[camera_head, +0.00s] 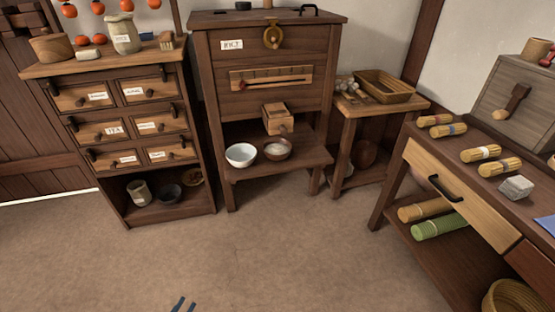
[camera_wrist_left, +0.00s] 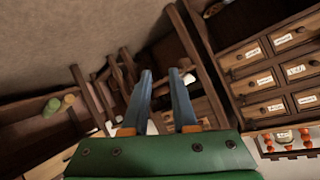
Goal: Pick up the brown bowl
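A brown-grey bowl with white contents (camera_head: 278,156) stands on the low front shelf of the tall brown cabinet (camera_head: 250,173). A white bowl (camera_head: 240,163) stands just left of it. My right gripper is not in view.
A side table with a basket (camera_head: 383,87) is to the right. A workbench (camera_head: 480,190) with several bundles lines the right side. The floor (camera_head: 290,250) in front is clear.

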